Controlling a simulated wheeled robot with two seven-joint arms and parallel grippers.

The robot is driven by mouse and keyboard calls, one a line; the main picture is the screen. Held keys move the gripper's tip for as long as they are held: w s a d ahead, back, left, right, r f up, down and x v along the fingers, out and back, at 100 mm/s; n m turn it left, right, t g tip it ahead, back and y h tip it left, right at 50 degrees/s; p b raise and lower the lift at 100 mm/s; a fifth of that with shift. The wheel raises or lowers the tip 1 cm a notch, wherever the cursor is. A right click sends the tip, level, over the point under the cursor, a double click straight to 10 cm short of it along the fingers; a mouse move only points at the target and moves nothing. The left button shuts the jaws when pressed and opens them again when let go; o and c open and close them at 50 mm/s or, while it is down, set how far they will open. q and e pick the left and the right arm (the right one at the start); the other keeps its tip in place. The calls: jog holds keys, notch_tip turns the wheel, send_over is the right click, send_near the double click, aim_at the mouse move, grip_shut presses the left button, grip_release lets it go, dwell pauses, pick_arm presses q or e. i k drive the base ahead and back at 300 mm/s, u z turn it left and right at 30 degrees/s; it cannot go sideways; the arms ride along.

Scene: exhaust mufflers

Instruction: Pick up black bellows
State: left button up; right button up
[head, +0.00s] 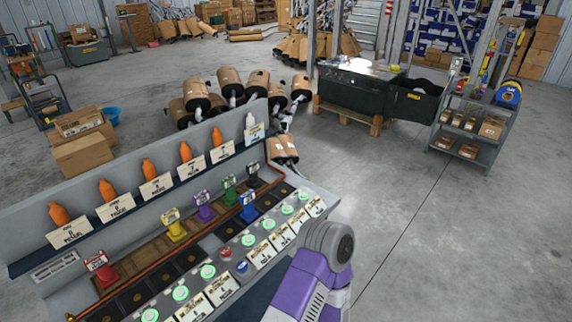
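A small black piece (253,170), which looks like the black bellows, stands at the far right end of a row of coloured bellows on the sloped workstation. A label card covers part of it. To its left in the row are a green bellows (228,182), a purple bellows (205,205), a yellow bellows (175,228) and a red bellows (103,272). A blue bellows (248,209) sits lower, in front of the row. Neither of my grippers is in view; only a purple and grey link of my arm shows at the bottom centre.
The workstation (50,265) carries an upper shelf of orange bottles (150,168) and a front panel with lit green buttons (208,271). Wrapped mufflers (197,97) stand behind it. A grey cart (478,125) is at the right. The floor at right is clear.

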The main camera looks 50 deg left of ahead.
aim_at(254, 184)
jog(key=i, duration=2.65)
jog(key=u, duration=4.35)
